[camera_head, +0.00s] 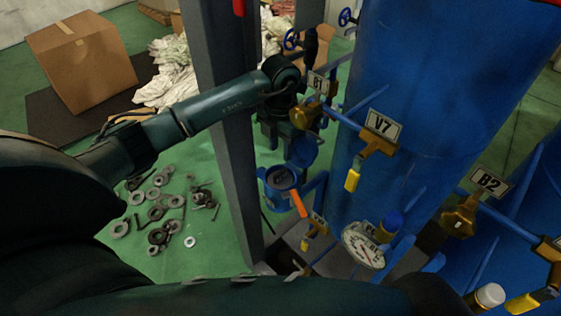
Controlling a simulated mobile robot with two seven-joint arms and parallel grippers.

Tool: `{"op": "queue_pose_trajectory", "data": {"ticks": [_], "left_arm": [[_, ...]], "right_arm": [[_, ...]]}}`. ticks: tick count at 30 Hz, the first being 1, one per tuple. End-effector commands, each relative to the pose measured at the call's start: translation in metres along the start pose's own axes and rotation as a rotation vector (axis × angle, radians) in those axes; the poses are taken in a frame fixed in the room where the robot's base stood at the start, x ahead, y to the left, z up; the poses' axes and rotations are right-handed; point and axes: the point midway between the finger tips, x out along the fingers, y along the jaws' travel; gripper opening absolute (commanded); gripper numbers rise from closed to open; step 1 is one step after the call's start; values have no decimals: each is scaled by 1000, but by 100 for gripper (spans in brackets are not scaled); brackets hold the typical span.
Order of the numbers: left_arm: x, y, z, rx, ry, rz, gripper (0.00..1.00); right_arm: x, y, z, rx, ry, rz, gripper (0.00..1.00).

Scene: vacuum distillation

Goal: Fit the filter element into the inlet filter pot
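A small blue open-topped pot (279,184), apparently the inlet filter pot, stands beside the big blue vessel, with an orange handle (298,203) at its right. Its mouth shows a dark grey inside; I cannot tell whether anything sits in it. A round blue piece (303,151), perhaps its lid, is just behind and above it. My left gripper (275,138) hangs above and behind the pot, dark against a dark background. Its fingers are too unclear to tell open from shut. I cannot make out the filter element. My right gripper is not in view.
A grey post (226,140) stands left of the pot. Valves tagged B1 (318,82), V7 (382,126) and B2 (487,182) project from the blue vessel (430,90). A gauge (363,246) is low right. Loose metal rings (155,212) and a cardboard box (82,60) lie left.

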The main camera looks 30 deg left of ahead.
Motion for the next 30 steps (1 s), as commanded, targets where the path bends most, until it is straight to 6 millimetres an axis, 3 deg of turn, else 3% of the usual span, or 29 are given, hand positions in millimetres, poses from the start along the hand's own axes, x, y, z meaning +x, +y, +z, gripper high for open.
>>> {"op": "queue_pose_trajectory", "data": {"ticks": [3, 9, 24, 28, 30], "left_arm": [[-18, 1, 0, 1, -2, 2, 34], [-32, 0, 0, 0, 0, 1, 34], [-32, -1, 0, 1, 1, -3, 34], [-19, -21, -2, 25, -11, -83, 34], [-4, -49, -5, 51, -29, -193, 34]], "right_arm": [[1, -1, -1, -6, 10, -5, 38], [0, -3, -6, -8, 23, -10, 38], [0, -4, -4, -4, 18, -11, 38], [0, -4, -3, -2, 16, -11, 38], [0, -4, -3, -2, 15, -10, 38]]}}
